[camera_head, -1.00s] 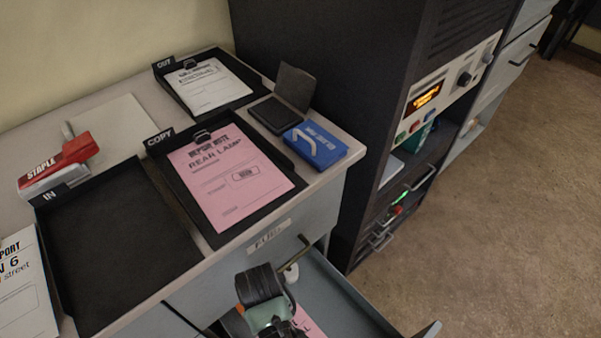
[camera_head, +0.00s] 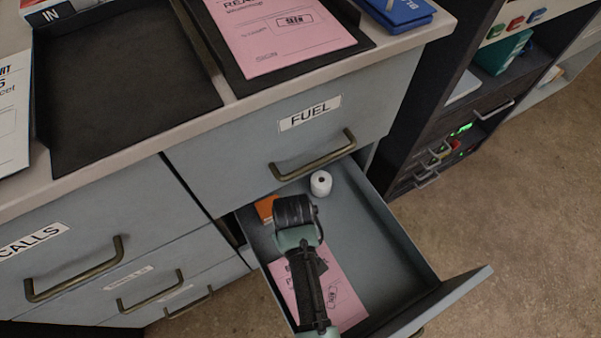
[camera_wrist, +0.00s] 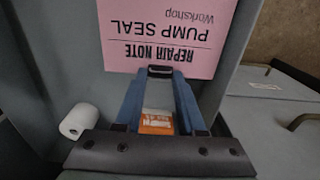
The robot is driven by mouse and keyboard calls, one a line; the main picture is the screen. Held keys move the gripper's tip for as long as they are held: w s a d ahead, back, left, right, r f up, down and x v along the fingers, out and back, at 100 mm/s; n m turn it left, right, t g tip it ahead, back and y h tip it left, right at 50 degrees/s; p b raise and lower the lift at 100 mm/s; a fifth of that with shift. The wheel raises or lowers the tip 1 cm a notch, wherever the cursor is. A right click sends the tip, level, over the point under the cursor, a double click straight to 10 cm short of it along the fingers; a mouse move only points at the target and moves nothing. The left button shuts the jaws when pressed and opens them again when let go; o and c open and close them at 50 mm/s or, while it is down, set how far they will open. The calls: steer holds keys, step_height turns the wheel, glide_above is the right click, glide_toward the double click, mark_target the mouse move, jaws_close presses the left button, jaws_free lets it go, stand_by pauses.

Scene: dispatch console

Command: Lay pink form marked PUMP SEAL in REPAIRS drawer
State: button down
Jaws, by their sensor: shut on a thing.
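The pink form (camera_wrist: 180,30) reads REPAIR NOTE, PUMP SEAL, Workshop, upside down in the wrist view. My gripper (camera_wrist: 160,72) is shut on its heading edge. In the head view the form (camera_head: 348,312) is inside the outline of an open grey drawer (camera_head: 385,235) below the FUEL drawer, towards its front. My arm covers part of the form, and the fingertips are hard to make out there. I cannot tell whether the form touches the drawer floor. The open drawer's own label is not visible.
A white roll (camera_head: 320,183) and an orange box (camera_head: 265,208) are at the drawer's back. Drawer floor to the right is bare. A pink REAR LAMP form (camera_head: 285,50) lies in a desktop tray. The CALLS drawer (camera_head: 70,245) is shut.

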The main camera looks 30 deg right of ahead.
steer(key=shift+f+b, duration=0.9)
steer(key=shift+f, duration=1.4)
steer(key=shift+f, duration=0.15)
steer(key=c, duration=0.5)
jaws_free()
step_height(320, 180, up, 12)
steer(key=p, duration=0.5)
